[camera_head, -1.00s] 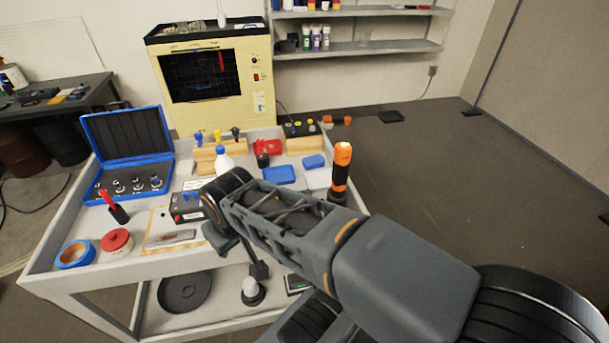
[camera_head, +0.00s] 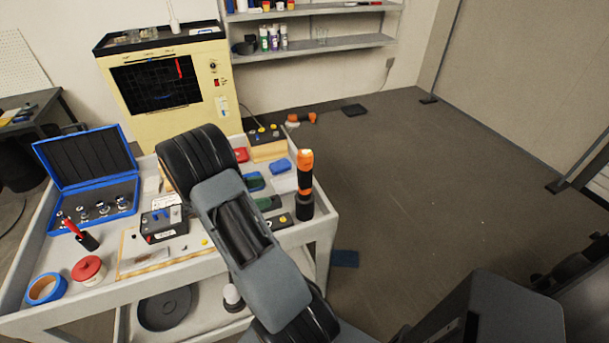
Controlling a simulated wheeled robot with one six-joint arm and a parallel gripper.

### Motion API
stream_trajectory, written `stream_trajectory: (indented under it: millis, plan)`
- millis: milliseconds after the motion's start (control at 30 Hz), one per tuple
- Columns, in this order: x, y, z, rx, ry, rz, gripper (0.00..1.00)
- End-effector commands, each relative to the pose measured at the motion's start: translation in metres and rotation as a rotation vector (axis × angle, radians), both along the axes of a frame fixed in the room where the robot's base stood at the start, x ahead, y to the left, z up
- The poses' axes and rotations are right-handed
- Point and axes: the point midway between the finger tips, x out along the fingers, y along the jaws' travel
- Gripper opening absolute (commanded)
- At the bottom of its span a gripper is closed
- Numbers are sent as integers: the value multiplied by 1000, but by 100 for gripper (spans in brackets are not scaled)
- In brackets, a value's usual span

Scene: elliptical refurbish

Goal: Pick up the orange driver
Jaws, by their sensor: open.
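An orange and black cylindrical tool (camera_head: 305,176) stands upright in a dark round base at the right edge of the cart (camera_head: 328,222). It may be the orange driver, or a torch; I cannot tell for sure. Another orange and dark tool (camera_head: 301,118) lies beyond the cart, near the back wall, too small to make out. My arm crosses the middle of the view, just left of the upright tool, with a visible gap between them in the picture. My gripper does not show; the arm's links hide that area.
The cart also holds an open blue case (camera_head: 88,160), a black box (camera_head: 163,223), a red-lidded tub (camera_head: 88,269), a blue tape roll (camera_head: 45,288) and small blue and green items. A yellow machine (camera_head: 170,85) stands behind. The floor (camera_head: 430,180) to the right is open.

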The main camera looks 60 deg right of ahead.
Motion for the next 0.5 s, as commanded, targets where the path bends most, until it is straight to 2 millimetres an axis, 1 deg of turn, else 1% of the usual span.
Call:
stream_trajectory:
  millis: [33,133,233,500]
  plan:
    - [2,-5,-3,-13,40,9,75]
    - [4,-12,-7,-34,93,25,75]
    - [1,-22,-8,-46,120,31,75]
    - [-27,-60,-8,-49,130,34,75]
